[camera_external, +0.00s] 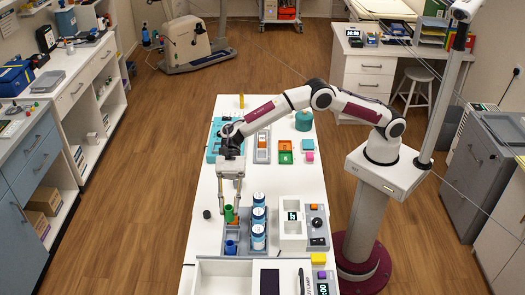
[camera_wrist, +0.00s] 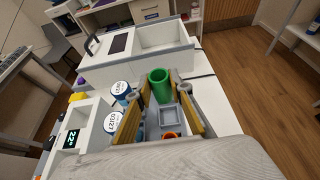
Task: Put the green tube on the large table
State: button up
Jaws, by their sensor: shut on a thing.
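The green tube (camera_external: 229,213) is upright between the fingertips of my gripper (camera_external: 230,202), which is shut on it. In the wrist view the tube (camera_wrist: 160,87) shows its open top between the two yellow-padded fingers (camera_wrist: 159,98). It is over or at a grey rack (camera_external: 243,227); whether its lower end is clear of the rack is hard to tell. A blue tube (camera_external: 231,247) stands in the same rack. The large table (camera_external: 291,182) is the long white one under all of this.
White bottles with blue bands (camera_external: 258,218) stand close right of the tube. Right of them are a white box with a display (camera_external: 292,228) and a grey device (camera_external: 316,229). A small black cylinder (camera_external: 207,214) stands at left. A white basin (camera_external: 222,277) is at the near end.

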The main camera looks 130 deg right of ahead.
jog(key=shift+w+d+r, duration=0.15)
jog(key=shift+w+d, duration=0.1)
jog(key=shift+w, duration=0.1)
jog(key=s+d+r+m+t+h, duration=0.35)
jog(key=s+d+m+h, duration=0.75)
jog(key=d, duration=0.5)
jog(key=s+d+r+m+g+h, duration=0.1)
jog(key=s+r+m+h, duration=0.2)
jog(key=s, duration=1.2)
jog(key=s+d+r+m+g+h, duration=0.1)
jog(key=s+r+m+h, duration=0.2)
jog(key=s, duration=1.2)
jog(key=shift+s+d+r+g+h, duration=0.15)
jog(key=shift+d+r+g+h, duration=0.3)
jog(key=shift+r, duration=0.45)
